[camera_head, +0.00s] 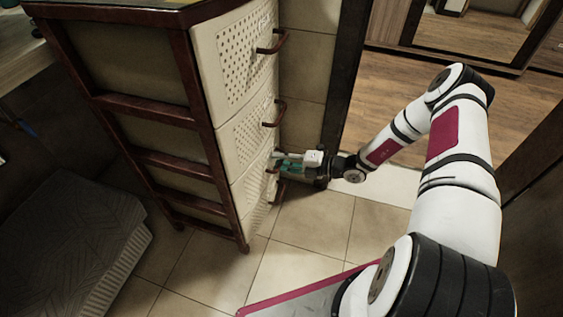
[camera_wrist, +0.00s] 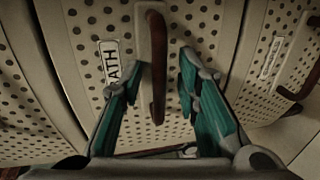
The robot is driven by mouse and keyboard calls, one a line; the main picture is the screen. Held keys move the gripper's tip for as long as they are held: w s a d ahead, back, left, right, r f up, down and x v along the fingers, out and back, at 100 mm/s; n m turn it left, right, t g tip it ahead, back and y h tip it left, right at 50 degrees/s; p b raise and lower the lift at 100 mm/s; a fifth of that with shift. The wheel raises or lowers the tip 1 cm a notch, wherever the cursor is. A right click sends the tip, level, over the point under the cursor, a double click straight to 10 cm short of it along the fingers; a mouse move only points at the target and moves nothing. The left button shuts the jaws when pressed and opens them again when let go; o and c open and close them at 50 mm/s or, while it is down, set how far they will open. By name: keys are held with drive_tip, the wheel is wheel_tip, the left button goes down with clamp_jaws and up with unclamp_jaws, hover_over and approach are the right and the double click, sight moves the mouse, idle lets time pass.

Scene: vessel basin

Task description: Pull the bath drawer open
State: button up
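The bath drawer (camera_wrist: 205,25) has a pale perforated front with a white label (camera_wrist: 110,62) reading "ATH", its first letter covered by a gripper finger. Its dark red-brown bar handle (camera_wrist: 156,60) stands out from the front. My gripper (camera_wrist: 162,72) is open, with one green finger on each side of the handle and gaps between. In the head view my gripper (camera_head: 289,163) is at the front of the lower drawers of the cabinet (camera_head: 187,75) and hides part of a handle. The drawer fronts look flush, so the drawer appears shut.
Another labelled drawer (camera_wrist: 275,50) with its own handle (camera_wrist: 300,88) lies to the right in the wrist view. Upper drawer handles (camera_head: 273,42) stick out above my gripper. Tiled floor (camera_head: 318,222) before the cabinet is clear.

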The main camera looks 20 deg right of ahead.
clamp_jaws()
drive_tip(key=f+v, duration=0.2)
drive_tip(key=v, duration=1)
drive_tip(key=d+f+v, duration=0.1)
drive_tip(key=f+v, duration=0.2)
drive_tip(key=v, duration=0.9)
drive_tip(key=shift+s+d, duration=0.25)
drive_tip(key=shift+s, duration=0.25)
unclamp_jaws()
